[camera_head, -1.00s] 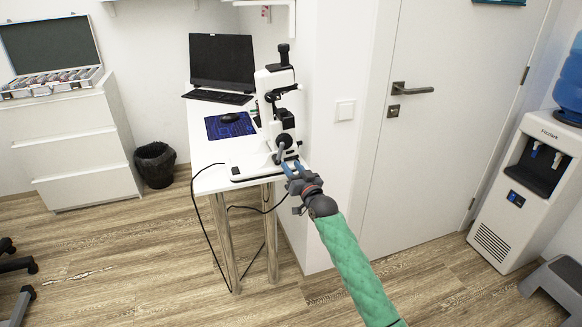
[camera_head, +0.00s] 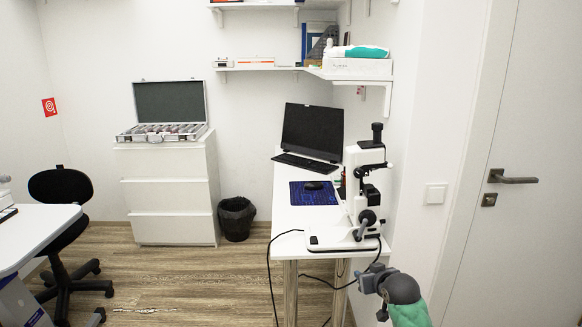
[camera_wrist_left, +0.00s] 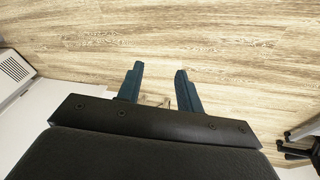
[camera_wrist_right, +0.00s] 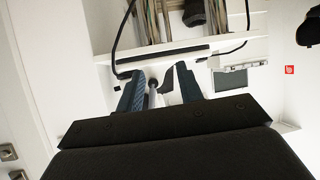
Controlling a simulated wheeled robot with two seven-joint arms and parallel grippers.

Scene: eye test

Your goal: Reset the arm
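My right gripper (camera_head: 373,280) is at the lower right of the head view, in front of the white desk's (camera_head: 290,245) near edge. In the right wrist view its two blue fingers (camera_wrist_right: 159,70) stand apart. A grey lever or rod (camera_wrist_right: 152,95) shows between them in that view; I cannot tell its distance. A white and black optical instrument (camera_head: 362,185) stands upright on the desk, with a grey lever (camera_head: 364,224) at its front. My left gripper (camera_wrist_left: 160,68) shows only in the left wrist view, with fingers apart and nothing held, over the wooden floor.
A door (camera_head: 520,160) is at the right. White drawers (camera_head: 170,195), a bin (camera_head: 236,218) and a black chair (camera_head: 62,225) are left.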

